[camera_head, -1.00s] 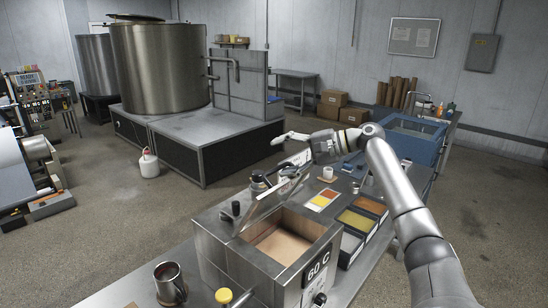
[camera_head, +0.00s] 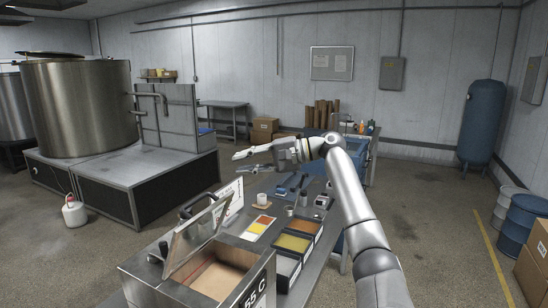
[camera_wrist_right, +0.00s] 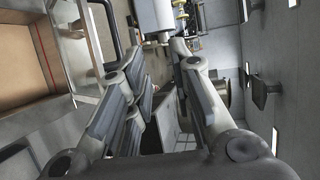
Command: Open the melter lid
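The melter (camera_head: 145,276) is a metal box at the lower front, its label reading 55 C. Its lid (camera_head: 181,246), a metal frame with a pale panel, stands tilted up, and the tan interior (camera_head: 218,279) is exposed. A dark handle (camera_head: 188,209) sits by the lid's upper edge. My right gripper (camera_head: 237,162) is open and empty, above and beyond the lid, fingers pointing left. In the right wrist view its fingers (camera_wrist_right: 158,55) are spread, with the melter interior (camera_wrist_right: 25,65) at the left and a dark bar (camera_wrist_right: 108,30) beside it. My left gripper is out of view.
Trays of coloured material (camera_head: 292,243), a colour card (camera_head: 259,226) and small cups lie on the bench right of the melter. A white sign (camera_head: 231,198) stands behind the lid. A large tank (camera_head: 80,105) stands at the back left. Open floor lies right of my arm.

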